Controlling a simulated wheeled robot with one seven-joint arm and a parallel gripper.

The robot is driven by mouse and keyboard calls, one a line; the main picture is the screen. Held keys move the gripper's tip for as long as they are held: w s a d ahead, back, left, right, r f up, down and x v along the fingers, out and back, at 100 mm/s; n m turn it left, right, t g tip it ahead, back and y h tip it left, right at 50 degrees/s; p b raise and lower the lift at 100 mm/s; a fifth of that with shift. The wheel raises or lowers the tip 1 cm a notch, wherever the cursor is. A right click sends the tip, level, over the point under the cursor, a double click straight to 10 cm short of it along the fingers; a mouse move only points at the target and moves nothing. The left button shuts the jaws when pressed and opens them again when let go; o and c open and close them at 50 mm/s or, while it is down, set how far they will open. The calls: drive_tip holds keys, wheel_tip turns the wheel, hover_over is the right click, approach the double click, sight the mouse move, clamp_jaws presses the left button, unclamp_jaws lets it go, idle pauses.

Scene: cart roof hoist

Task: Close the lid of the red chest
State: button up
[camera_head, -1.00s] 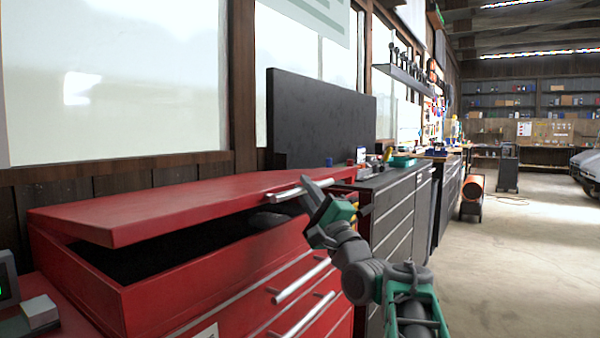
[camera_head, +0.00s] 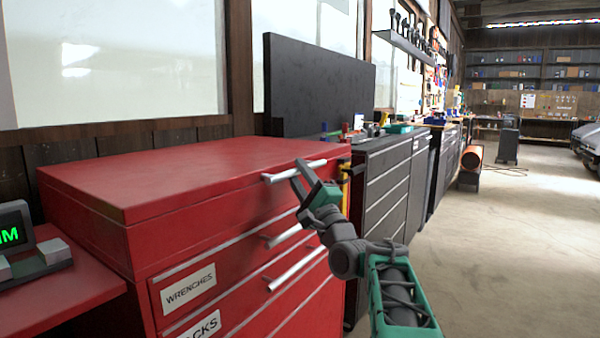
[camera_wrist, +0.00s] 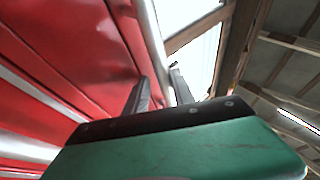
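The red chest (camera_head: 230,250) stands at the left in the head view. Its lid (camera_head: 190,170) lies flat on the body, with no dark gap showing at the front or left side. A silver bar handle (camera_head: 294,171) runs along the lid's front edge. My gripper (camera_head: 302,172) is at the right half of this handle. In the wrist view the two dark fingers (camera_wrist: 160,88) stand apart, on either side of the silver handle (camera_wrist: 150,40). Whether the fingers touch the bar cannot be made out.
Drawers with silver handles (camera_head: 293,268) sit below the lid, one labelled WRENCHES. A dark grey cabinet (camera_head: 385,195) stands right of the chest. A red surface with a small green display (camera_head: 14,232) is at the lower left. Open concrete floor (camera_head: 510,250) lies to the right.

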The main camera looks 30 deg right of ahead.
drive_tip(key=shift+f, duration=0.2)
drive_tip(key=v, duration=0.7)
drive_tip(key=shift+s+p, duration=0.3)
drive_tip(key=shift+s, duration=0.05)
drive_tip(key=shift+a, duration=0.1)
